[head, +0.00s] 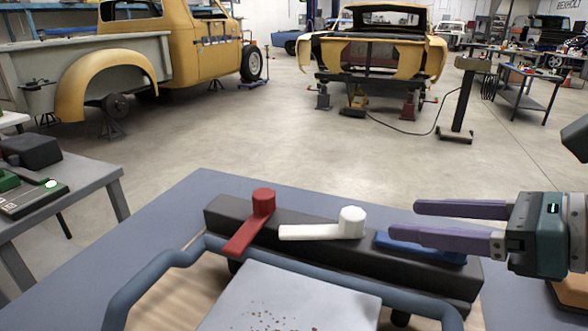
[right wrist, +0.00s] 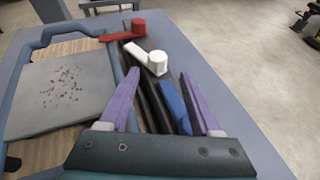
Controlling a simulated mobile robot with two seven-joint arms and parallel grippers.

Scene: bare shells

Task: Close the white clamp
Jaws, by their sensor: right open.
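The white clamp (head: 325,230) sits on a dark bar (head: 330,258), between a red clamp (head: 252,220) and a blue clamp (head: 430,252). Its round knob is at the right end, and its lever points left along the bar in the head view. The white clamp also shows in the right wrist view (right wrist: 148,58), ahead of my fingers. My right gripper (head: 405,222) is open and empty, to the right of the white knob and above the blue clamp, whose far part its lower finger partly hides. My left gripper is out of view.
The red lever points across the bar towards the front. A blue tubular frame (head: 150,280) surrounds a grey speckled plate (head: 290,295) in front of the bar. The grey-blue tabletop (head: 190,200) is clear behind the bar. Another table (head: 90,180) with tools stands at left.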

